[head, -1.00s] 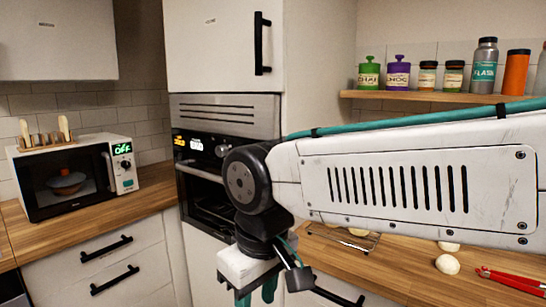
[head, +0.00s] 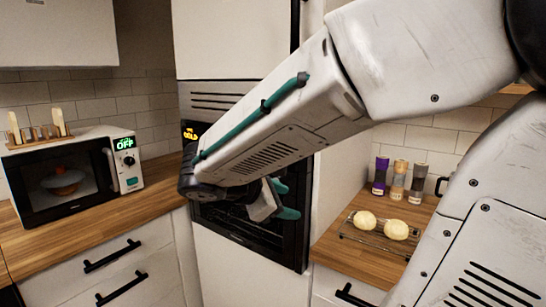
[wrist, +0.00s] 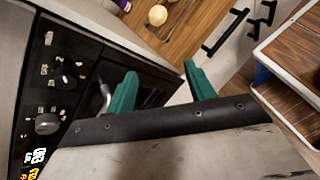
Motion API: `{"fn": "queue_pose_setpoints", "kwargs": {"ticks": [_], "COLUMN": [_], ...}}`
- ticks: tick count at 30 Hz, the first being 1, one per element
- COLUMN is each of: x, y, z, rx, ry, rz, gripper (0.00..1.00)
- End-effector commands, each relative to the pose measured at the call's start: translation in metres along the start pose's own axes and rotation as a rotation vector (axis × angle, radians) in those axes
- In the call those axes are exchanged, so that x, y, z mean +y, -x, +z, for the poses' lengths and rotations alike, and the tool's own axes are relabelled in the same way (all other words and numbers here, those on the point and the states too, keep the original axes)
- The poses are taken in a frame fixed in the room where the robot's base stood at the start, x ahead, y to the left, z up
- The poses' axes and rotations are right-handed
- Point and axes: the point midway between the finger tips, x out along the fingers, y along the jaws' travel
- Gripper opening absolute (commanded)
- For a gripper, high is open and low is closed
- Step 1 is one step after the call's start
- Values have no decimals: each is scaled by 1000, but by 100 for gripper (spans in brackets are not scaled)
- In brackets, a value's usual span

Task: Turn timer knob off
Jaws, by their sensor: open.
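The oven (head: 240,222) stands in a tall white cabinet; its control panel is mostly behind my arm in the head view, with a yellow readout (head: 190,133) showing. In the wrist view the dark oven panel (wrist: 70,55) lies at the left, with a grey knob (wrist: 47,124) and white marks around it. I cannot read which knob is the timer. My gripper (head: 283,199) is in front of the oven door, fingers apart and empty. In the wrist view my gripper (wrist: 160,72) is to the right of the knob, not touching it.
A microwave (head: 70,180) with a green OFF readout and its own dial (head: 129,161) stands on the left counter. A wire rack (head: 375,240) with two pale round items and several jars sit on the right counter. Drawer handles (head: 112,255) jut out below.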

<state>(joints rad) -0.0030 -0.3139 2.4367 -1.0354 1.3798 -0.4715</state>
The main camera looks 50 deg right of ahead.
Motion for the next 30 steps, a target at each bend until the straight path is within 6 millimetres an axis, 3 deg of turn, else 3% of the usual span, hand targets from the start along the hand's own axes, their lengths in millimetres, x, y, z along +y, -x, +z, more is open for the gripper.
{"fn": "queue_pose_setpoints", "kwargs": {"ticks": [3, 6, 9, 14, 24, 30], "x": [57, 93, 115, 132, 156, 165], "y": [-4, 0, 6, 6, -37, -52], "z": [-5, -12, -20, -23, -7, -2], "rx": [-194, -319, -402, -454, -455, -454], "ry": [253, 405, 500, 556, 556, 556], "rz": [180, 292, 365, 410, 409, 411], "gripper": [54, 54, 54, 54, 54, 54]}}
